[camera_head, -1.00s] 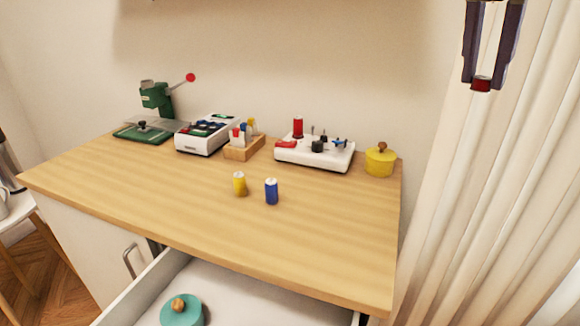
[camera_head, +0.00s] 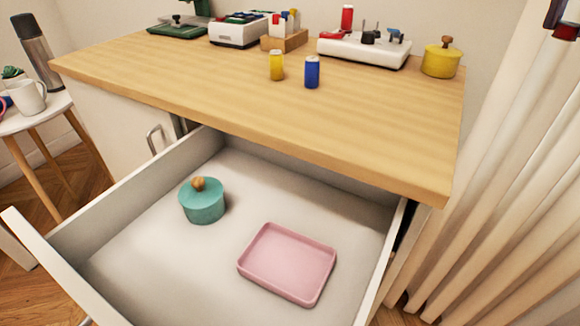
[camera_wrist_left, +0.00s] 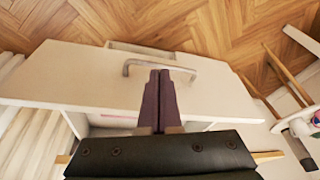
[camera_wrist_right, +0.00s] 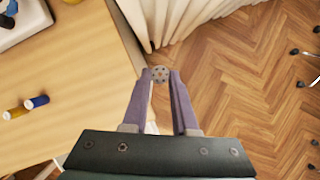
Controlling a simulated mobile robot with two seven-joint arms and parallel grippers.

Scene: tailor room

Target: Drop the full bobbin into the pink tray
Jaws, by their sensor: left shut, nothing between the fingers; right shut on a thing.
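The pink tray (camera_head: 287,264) lies flat and empty in the open drawer, right of a teal lidded pot (camera_head: 202,203). My right gripper (camera_head: 563,22) is at the top right edge of the head view, mostly cut off, in front of the curtain. It is shut on a bobbin (camera_head: 566,32) with red thread. In the right wrist view, the bobbin's grey holed end (camera_wrist_right: 160,74) shows between the fingertips. My left gripper (camera_wrist_left: 159,74) is shut and empty in the left wrist view, near the drawer handle. It does not show in the head view.
The open drawer (camera_head: 145,203) juts out below the wooden tabletop (camera_head: 390,120). A yellow spool (camera_head: 277,66) and a blue spool (camera_head: 312,73) stand on the tabletop. Behind them are a white bobbin winder (camera_head: 362,52) and a yellow pot (camera_head: 441,58). The curtain (camera_head: 510,190) hangs at right.

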